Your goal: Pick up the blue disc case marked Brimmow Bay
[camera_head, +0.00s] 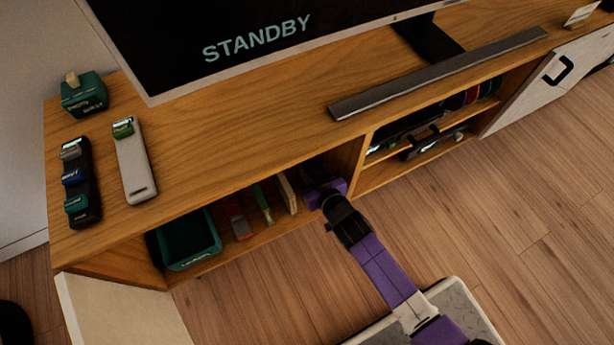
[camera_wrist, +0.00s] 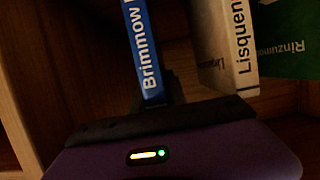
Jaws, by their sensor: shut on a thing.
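The blue disc case (camera_wrist: 148,55), with "Brimmow" in white on its spine, stands upright in front of my gripper in the wrist view. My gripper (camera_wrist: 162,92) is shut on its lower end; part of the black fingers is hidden. In the head view my gripper (camera_head: 322,190) reaches into the open lower shelf of the wooden cabinet (camera_head: 240,130). The blue case is not clear there, hidden by the arm and shade.
A cream case (camera_wrist: 228,50) marked "Lisquen" and a green case (camera_wrist: 287,40) marked "Rinzumo" stand right of it in the wrist view. A cabinet wall (camera_wrist: 30,80) is at left. A teal bin (camera_head: 188,238) and several cases share the shelf.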

